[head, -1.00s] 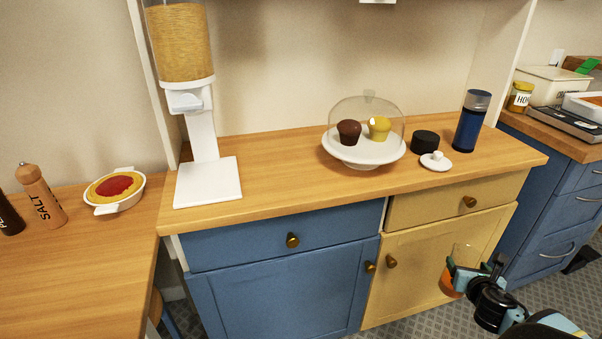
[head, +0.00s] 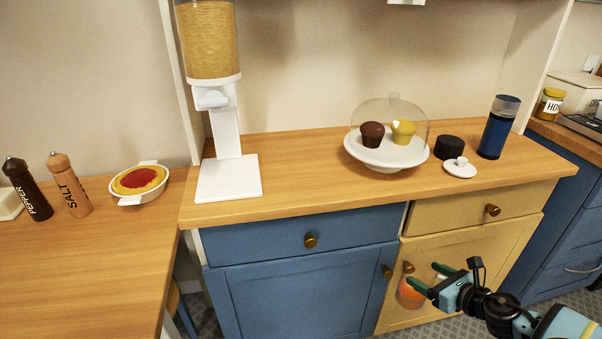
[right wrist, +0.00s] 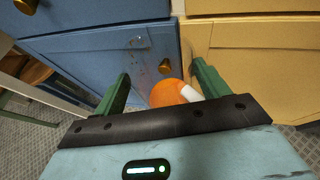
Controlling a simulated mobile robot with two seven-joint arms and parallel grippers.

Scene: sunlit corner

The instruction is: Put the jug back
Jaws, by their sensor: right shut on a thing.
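The jug (head: 411,294) looks clear, with orange contents, and is partly hidden by the gripper. My right gripper (head: 422,276) is shut on it and holds it off the floor, in front of the yellow cabinet door. In the right wrist view the jug's orange part (right wrist: 166,93) shows between the two green fingers of the gripper (right wrist: 160,82), with a white piece beside it. A white lid-like disc with a knob (head: 460,168) lies on the wooden counter (head: 310,186). My left gripper is not in view.
The counter holds a cereal dispenser (head: 228,178), a domed cake stand (head: 387,158) with two muffins, a black round container (head: 449,147) and a blue bottle (head: 494,130). The counter between dispenser and cake stand is clear. A pie dish (head: 139,182) and salt mill (head: 70,186) stand at left.

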